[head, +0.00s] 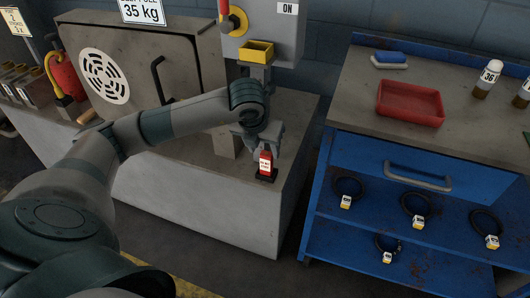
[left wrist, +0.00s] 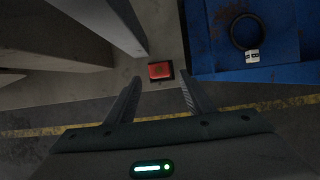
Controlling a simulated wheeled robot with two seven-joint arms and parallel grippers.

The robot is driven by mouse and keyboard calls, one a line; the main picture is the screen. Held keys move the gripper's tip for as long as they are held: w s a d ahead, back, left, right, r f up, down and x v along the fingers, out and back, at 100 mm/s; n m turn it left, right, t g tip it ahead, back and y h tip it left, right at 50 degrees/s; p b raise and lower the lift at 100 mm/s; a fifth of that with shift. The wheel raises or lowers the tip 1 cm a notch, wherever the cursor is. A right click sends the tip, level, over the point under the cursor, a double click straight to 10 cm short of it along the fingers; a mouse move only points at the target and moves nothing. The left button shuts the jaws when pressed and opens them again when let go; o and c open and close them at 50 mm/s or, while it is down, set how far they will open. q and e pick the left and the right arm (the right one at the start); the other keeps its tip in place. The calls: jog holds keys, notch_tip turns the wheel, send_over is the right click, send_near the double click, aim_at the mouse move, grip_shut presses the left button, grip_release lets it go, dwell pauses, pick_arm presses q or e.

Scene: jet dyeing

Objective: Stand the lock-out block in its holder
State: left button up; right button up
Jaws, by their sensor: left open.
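The red lock-out block (head: 265,161) with a white label stands upright in a low black holder (head: 266,176) near the right front corner of the grey bench. In the left wrist view the block (left wrist: 160,70) shows from above as a red shape with a dark rim around it. My left gripper (head: 262,146) is open and points down just above the block. In the left wrist view its fingers (left wrist: 160,80) are spread, with the block framed between and beyond the tips, gripping nothing. My right gripper is out of view.
A grey switch box with a yellow open-topped bracket (head: 257,50) stands behind my left wrist. A vented metal housing (head: 140,68) is to its left. Across a gap at right is a blue cabinet (head: 385,160) with a red tray (head: 410,102), bottles and tagged black rings.

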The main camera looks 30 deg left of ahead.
pick_arm(q)
jog(key=shift+v, duration=0.95)
